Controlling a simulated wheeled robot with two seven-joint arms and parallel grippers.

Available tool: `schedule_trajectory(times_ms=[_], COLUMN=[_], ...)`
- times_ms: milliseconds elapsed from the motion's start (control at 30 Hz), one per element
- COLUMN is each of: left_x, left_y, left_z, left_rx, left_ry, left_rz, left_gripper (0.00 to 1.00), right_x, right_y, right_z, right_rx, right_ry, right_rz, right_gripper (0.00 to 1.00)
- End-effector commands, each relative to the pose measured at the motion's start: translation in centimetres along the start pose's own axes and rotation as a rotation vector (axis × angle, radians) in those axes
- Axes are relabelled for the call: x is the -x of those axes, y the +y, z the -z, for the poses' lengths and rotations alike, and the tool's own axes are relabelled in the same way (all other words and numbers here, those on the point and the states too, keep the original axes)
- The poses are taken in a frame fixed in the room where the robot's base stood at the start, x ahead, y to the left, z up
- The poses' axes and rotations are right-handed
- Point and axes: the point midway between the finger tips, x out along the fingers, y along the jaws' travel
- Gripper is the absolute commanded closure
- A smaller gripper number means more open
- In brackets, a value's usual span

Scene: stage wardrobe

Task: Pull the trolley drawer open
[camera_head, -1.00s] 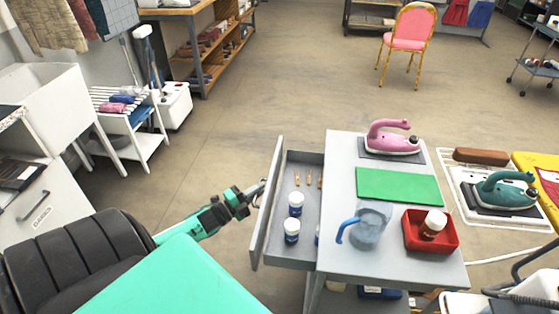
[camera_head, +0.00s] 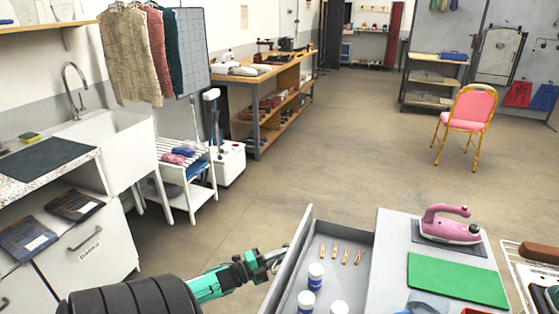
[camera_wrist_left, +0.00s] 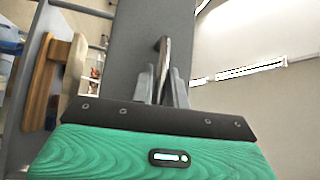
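The grey trolley (camera_head: 393,255) stands at the lower right. Its drawer (camera_head: 290,262) is pulled out toward the left, and its inside shows. Several wooden clothespins (camera_head: 334,251) and white-and-blue jars (camera_head: 315,277) are in it. My left gripper (camera_head: 272,259) is at the outer face of the drawer front. In the left wrist view, its two fingers (camera_wrist_left: 162,88) stand close on both sides of the metal drawer handle (camera_wrist_left: 163,56), and it looks shut on it. My right gripper is not in view.
On the trolley top are a pink iron (camera_head: 449,226) and a green mat (camera_head: 455,279). A white slatted rack (camera_head: 187,172) and sink cabinet (camera_head: 85,240) stand at the left. A pink chair (camera_head: 467,119) is farther back. The middle floor is clear.

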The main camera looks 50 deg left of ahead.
Motion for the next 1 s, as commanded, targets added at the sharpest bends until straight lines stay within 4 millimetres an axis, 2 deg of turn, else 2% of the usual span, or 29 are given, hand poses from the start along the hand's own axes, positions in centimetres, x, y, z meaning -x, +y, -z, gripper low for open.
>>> schedule_trajectory(times_ms=[300,467,567,833,1000], left_x=[0.1,1.3,2.9,8.7,11.8], left_y=[0.0,0.1,0.2,0.2,0.2], left_z=[0.0,0.0,0.1,0.0,0.0], left_rx=[0.000,0.001,0.001,0.001,0.001], left_ry=[0.000,-0.001,-0.001,-0.002,-0.002], left_rz=[0.000,-0.002,-0.002,-0.004,-0.002], left_gripper=[0.80,0.80,0.80,0.80,0.80], right_x=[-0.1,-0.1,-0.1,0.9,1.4], right_y=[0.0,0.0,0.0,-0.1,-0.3], right_z=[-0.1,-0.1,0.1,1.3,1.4], right_rx=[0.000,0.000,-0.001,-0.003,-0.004], right_ry=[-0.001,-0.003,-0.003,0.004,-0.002], right_rz=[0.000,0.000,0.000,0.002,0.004], right_gripper=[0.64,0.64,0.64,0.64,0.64])
